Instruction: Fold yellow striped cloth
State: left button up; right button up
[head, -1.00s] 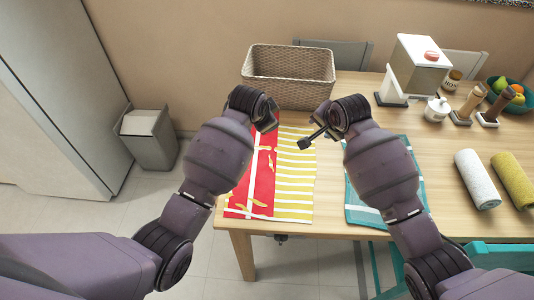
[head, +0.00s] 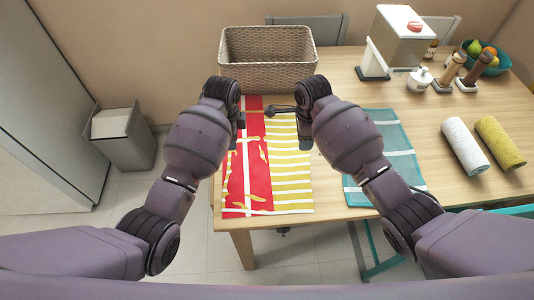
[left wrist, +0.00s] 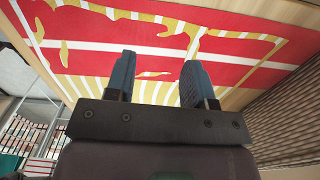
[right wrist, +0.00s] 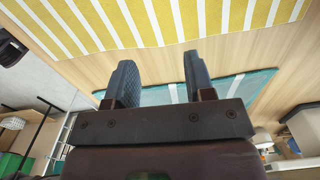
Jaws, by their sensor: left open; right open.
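The yellow striped cloth (head: 290,165) lies flat on the table, its left part red with a white line and yellow marks, its right part yellow and white stripes. My left gripper (head: 241,122) is open and empty above the far part of the red side; the left wrist view shows its spread fingers (left wrist: 155,80) over the cloth (left wrist: 180,45). My right gripper (head: 297,112) is open and empty near the far right edge of the striped side. The right wrist view shows its fingers (right wrist: 158,80) apart, with the stripes (right wrist: 170,20) beyond them.
A wicker basket (head: 268,62) stands just behind the cloth. A teal cloth (head: 400,165) lies to the right, partly behind my right arm. Rolled white (head: 464,146) and yellow (head: 499,142) towels lie farther right, with a dispenser (head: 392,42) behind.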

aim_at(234, 155)
pick_arm(q)
jog(key=shift+f, duration=3.25)
pick_arm(e)
jog(key=shift+f, duration=3.25)
pick_arm(q)
jog(key=shift+f, duration=0.15)
pick_arm(e)
jog(key=shift+f, duration=0.15)
pick_arm(q)
jog(key=shift+s, duration=0.1)
grip_shut()
pick_arm(e)
grip_shut()
jog(key=shift+s, duration=0.1)
